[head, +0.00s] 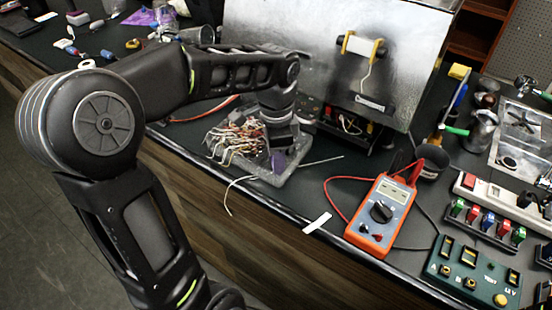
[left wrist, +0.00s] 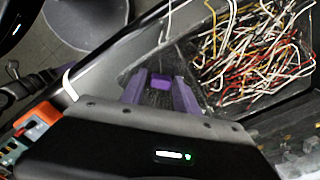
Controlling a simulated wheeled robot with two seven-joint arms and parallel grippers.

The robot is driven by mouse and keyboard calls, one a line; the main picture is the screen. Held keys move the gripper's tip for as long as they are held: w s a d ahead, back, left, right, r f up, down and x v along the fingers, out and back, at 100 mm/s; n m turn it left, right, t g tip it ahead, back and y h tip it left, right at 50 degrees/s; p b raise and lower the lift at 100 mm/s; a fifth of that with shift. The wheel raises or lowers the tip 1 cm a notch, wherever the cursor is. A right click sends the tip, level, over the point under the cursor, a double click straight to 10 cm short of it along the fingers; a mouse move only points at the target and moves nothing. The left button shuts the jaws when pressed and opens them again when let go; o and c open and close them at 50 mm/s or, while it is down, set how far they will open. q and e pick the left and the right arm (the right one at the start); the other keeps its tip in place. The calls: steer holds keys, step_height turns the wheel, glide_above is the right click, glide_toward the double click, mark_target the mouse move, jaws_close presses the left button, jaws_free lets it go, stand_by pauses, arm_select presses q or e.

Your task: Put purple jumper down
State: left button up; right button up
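My left gripper (head: 278,162) points down over the near right part of the clear tray, beside the pile of jumper wires. In the left wrist view its two purple fingers (left wrist: 160,88) are close on either side of a small purple jumper (left wrist: 161,83), which appears held between the tips. Whether the jumper touches the tray floor cannot be told. In the head view the jumper cannot be told apart from the fingertips. The tray (head: 296,168) holds a tangle of red, white and yellow wires (head: 238,140), also seen in the left wrist view (left wrist: 255,50). My right gripper is not in view.
An orange multimeter (head: 381,215) with red and black leads lies right of the tray. A green board (head: 470,272) and a power strip (head: 505,200) are farther right. The opened metal brewer (head: 335,60) stands behind. A white label (head: 317,223) lies near the bench's front edge.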

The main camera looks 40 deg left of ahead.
arm_select(q)
steer(key=shift+r, duration=0.3)
step_height(320, 180, up, 9)
steer(key=shift+p, duration=0.3)
step_height(320, 180, up, 3)
steer(key=p, duration=0.3)
steer(key=shift+f, duration=0.1)
steer(key=shift+f, duration=0.1)
stand_by(1.2)
